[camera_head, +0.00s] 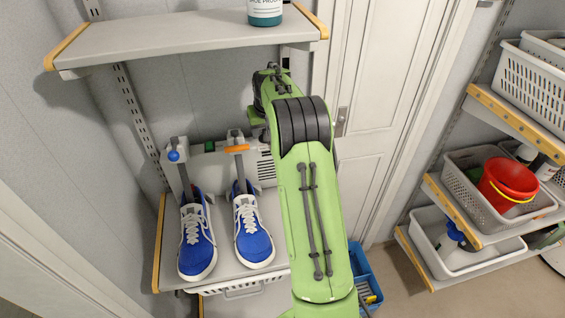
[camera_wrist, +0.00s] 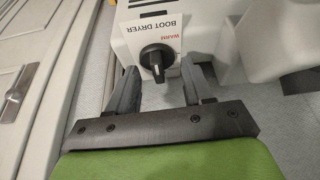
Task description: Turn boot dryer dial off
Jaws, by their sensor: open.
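The boot dryer (camera_wrist: 198,30) is a white box with a label reading "BOOT DRYER" and "WARM" in red. Its black dial (camera_wrist: 157,58) sits on the label face, with its narrow grip toward the bottom of the wrist view. My gripper (camera_wrist: 159,74) is open, with one grey finger on each side of the dial's grip. Gaps show beside the dial, and no contact is visible. In the head view, the dryer (camera_head: 208,163) stands on a shelf, partly behind my arm. The dial and my fingertips are hidden there.
Blue shoes (camera_head: 198,240) (camera_head: 252,232) stand in front of the dryer's upright tubes. An upper shelf (camera_head: 180,38) with a bottle (camera_head: 265,12) is above. A closed door (camera_head: 375,100) is behind my arm. Shelves with baskets (camera_head: 470,185) and a red bucket (camera_head: 507,185) stand right.

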